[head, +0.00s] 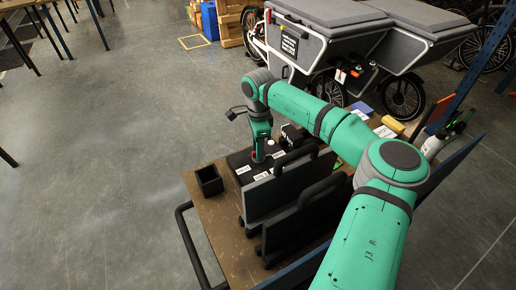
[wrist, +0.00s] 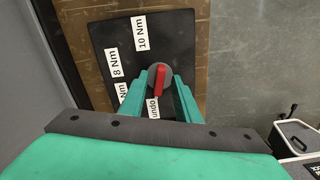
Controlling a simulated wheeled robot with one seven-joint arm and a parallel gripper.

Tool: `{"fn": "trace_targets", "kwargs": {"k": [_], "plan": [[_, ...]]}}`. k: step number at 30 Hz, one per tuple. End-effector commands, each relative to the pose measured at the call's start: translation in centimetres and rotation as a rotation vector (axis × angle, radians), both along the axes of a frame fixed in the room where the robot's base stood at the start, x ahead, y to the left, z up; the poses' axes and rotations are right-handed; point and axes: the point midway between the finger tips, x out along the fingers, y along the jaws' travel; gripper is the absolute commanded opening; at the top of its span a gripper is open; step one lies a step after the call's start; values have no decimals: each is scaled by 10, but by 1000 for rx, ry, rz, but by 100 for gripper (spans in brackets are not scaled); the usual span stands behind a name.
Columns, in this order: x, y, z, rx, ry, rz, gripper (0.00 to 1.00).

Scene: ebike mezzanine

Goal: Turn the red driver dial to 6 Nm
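The red driver dial (wrist: 159,82) is a red bar on a round grey knob, on a black panel (wrist: 180,30) in the wrist view. White labels read "10 Nm" (wrist: 141,33), "8 Nm" (wrist: 115,62) and "undo" (wrist: 154,107); another, ending in "Nm" (wrist: 124,92), is partly hidden by a finger. The bar lies nearly along the picture's vertical, its lower end near "undo". My gripper (wrist: 160,78) has its green fingers apart, one on each side of the knob; contact cannot be told. In the head view my gripper (head: 258,155) points down at the panel.
The panel lies on a brown wooden cart top (head: 220,225). A small black open box (head: 209,180) stands to its left. Dark upright panels (head: 300,215) stand close in front. A yellow object (head: 393,124) lies at the back right.

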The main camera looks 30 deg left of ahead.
Motion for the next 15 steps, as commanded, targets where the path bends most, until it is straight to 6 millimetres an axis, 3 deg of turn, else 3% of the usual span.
{"fn": "trace_targets", "kwargs": {"k": [5,6,9,10,15], "plan": [[0,0,0,0,0,0,30],[0,0,0,0,0,0,27],[0,0,0,0,0,0,3],[0,0,0,0,0,0,0],[0,0,0,1,-1,-1,0]]}}
